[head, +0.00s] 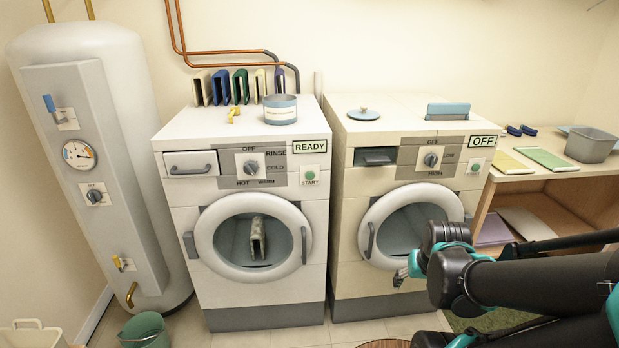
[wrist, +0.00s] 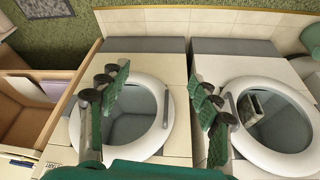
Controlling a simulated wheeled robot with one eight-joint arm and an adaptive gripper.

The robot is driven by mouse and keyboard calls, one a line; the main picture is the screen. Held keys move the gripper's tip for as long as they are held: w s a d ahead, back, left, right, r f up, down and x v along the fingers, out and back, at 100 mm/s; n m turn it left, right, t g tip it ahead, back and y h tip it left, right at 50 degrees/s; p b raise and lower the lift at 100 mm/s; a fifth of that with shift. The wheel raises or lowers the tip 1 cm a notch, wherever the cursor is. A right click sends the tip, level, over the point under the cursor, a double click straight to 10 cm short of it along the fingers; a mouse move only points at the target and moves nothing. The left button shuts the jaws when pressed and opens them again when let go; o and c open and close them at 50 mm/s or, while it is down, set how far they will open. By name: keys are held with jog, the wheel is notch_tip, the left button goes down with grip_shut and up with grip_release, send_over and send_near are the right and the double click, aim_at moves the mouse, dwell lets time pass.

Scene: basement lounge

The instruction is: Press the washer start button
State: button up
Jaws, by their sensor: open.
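The washer (head: 238,325) is the left machine. Its display (head: 311,146) reads READY. Its green round start button (head: 310,175) sits below the display, right of the dial, with START printed under it. The washer's round door (head: 204,237) is shut, with a pale patterned item behind the glass. In the wrist view, turned upside down, the washer door (wrist: 236,140) is at the right; its start button is out of that frame. My gripper (wrist: 158,84) is open and empty. In the head view my gripper (head: 408,270) is in front of the right machine's door, below and right of the button.
The right machine (head: 345,185) reads OFF and has its own green start button (head: 475,166). A blue-grey tin (head: 281,109) and several upright packets stand on the washer. A boiler (head: 95,160) is at left, a green bucket (head: 145,331) on the floor, a wooden shelf (head: 560,195) at right.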

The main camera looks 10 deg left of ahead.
jog(key=shift+w+a+r, duration=0.1)
jog(key=shift+w, duration=0.1)
jog(key=c, duration=0.4)
jog(key=w+a+r+n+y, duration=0.1)
jog(key=w+a+r+n, duration=0.2)
jog(key=w, duration=0.1)
jog(key=w+a+r+n+y, duration=0.1)
jog(key=w+a+r+n, duration=0.2)
jog(key=w+a, duration=0.1)
jog(key=w+a+r+n+y, duration=0.1)
jog(key=w+a+r+n, duration=0.2)
jog(key=w, duration=0.3)
jog(key=shift+w+a+r+n+t, duration=0.1)
jog(key=shift+a+r+n+t, duration=0.2)
jog(key=shift+r, duration=0.1)
grip_shut()
jog(key=w+a+r+n+y, duration=0.2)
jog(key=w+a+r+n, duration=0.7)
jog(key=a, duration=0.5)
jog(key=shift+w+r+n+y, duration=0.4)
jog(key=shift+w+r, duration=0.15)
jog(key=shift+w, duration=0.35)
